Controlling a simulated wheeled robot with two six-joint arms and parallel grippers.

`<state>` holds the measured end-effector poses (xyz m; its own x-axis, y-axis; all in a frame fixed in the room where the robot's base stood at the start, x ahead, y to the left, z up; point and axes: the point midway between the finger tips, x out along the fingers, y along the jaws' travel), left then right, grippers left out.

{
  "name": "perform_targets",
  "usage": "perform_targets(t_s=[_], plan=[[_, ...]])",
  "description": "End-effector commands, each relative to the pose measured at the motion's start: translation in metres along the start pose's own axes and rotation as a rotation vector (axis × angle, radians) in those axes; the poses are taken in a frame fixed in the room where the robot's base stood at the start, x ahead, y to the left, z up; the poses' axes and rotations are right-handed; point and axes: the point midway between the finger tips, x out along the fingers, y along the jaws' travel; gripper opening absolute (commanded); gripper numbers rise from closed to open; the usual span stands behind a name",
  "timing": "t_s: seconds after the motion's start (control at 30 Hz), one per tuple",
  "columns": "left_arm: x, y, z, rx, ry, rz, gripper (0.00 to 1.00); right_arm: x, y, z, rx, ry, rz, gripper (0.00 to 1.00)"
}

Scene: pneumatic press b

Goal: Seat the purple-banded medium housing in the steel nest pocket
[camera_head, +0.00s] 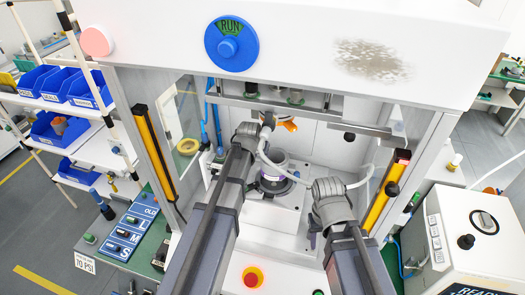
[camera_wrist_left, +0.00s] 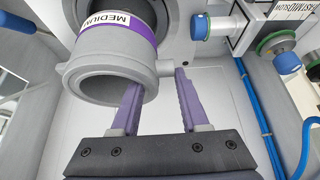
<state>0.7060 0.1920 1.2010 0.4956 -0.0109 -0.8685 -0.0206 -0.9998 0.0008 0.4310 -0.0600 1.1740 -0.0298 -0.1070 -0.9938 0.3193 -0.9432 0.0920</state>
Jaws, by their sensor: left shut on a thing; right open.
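The medium housing is a grey cylinder with a purple band and a MEDIUM label; it fills the upper left of the left wrist view (camera_wrist_left: 100,65). In the head view the housing (camera_head: 272,174) is inside the press, over the round steel nest (camera_head: 290,184). Whether it is fully down in the pocket cannot be told.
Yellow-black guard strips (camera_head: 155,150) stand at both sides of the press opening. A red button (camera_head: 252,277) sits on the front panel. The press head hangs above. Blue bins (camera_head: 60,80) are at left, a white control box (camera_head: 475,235) at right.

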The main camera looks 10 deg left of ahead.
Motion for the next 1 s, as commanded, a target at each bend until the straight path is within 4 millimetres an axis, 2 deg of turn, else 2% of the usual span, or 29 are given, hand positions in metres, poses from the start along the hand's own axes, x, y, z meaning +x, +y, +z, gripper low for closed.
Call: perform_targets(t_s=[0.53, 1.0], plan=[[0.000, 0.000, 0.000, 0.008, 0.000, 0.002, 0.00, 0.000, 0.000, 0.000, 0.000, 0.000, 0.000, 0.50], [0.028, 0.000, 0.016, 0.008, 0.000, 0.002, 0.00, 0.031, -0.003, -0.002, 0.003, 0.001, 0.000, 0.50]])
